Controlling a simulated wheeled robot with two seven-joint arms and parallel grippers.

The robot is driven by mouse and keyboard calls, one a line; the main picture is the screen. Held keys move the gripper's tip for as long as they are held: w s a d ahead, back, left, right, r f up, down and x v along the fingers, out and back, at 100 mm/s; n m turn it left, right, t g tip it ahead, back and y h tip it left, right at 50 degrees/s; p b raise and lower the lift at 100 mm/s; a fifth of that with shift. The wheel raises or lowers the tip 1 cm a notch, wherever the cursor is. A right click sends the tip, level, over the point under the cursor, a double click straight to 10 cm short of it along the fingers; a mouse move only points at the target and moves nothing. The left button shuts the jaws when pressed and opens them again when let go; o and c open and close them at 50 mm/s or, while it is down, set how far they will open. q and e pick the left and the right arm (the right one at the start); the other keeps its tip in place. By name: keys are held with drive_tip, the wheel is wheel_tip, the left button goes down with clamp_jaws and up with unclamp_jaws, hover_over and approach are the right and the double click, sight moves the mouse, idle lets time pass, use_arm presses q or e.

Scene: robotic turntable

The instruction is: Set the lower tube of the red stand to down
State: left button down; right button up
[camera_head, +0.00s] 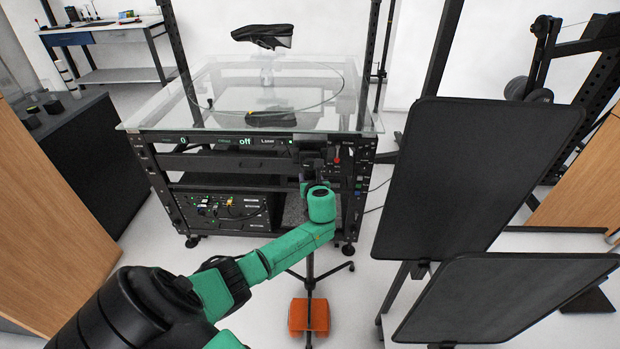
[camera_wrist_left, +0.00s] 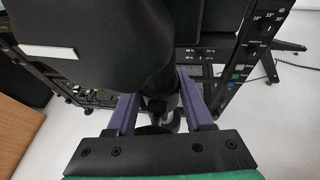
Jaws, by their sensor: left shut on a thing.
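The red stand shows in the head view as an orange-red foot (camera_head: 308,316) with a thin dark pole (camera_head: 310,268) rising behind my left arm. Its upper part is mostly hidden by the arm and lost against the dark cart. My left gripper (camera_wrist_left: 162,90) has its purple fingers on either side of a dark upright tube (camera_wrist_left: 158,104) in the left wrist view, and is shut on it. A large black panel (camera_wrist_left: 95,45) fills the upper left of that view, close beyond the fingers. The right gripper is not in view.
A turntable cart with a glass top (camera_head: 160,110) stands just beyond the gripper, a black shoe (camera_head: 264,36) above it. Two black panels (camera_head: 475,180) fill the right side. A dark cabinet (camera_head: 85,150) is at left. Pale floor is free around the stand's foot.

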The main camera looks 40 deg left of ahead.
use_arm(q)
wheel_tip(320, 180, down, 4)
drive_tip(key=shift+b, duration=1.15)
drive_tip(key=shift+s+r, duration=0.1)
drive_tip(key=shift+c, duration=1.4)
unclamp_jaws()
drive_tip(key=shift+s+d+r+p, duration=0.15)
drive_tip(key=shift+d+r+p, duration=0.1)
drive_tip(key=shift+p, duration=0.1)
drive_tip(key=p+v, duration=0.2)
drive_tip(key=v, duration=1.1)
drive_tip(key=shift+s+d, duration=0.3)
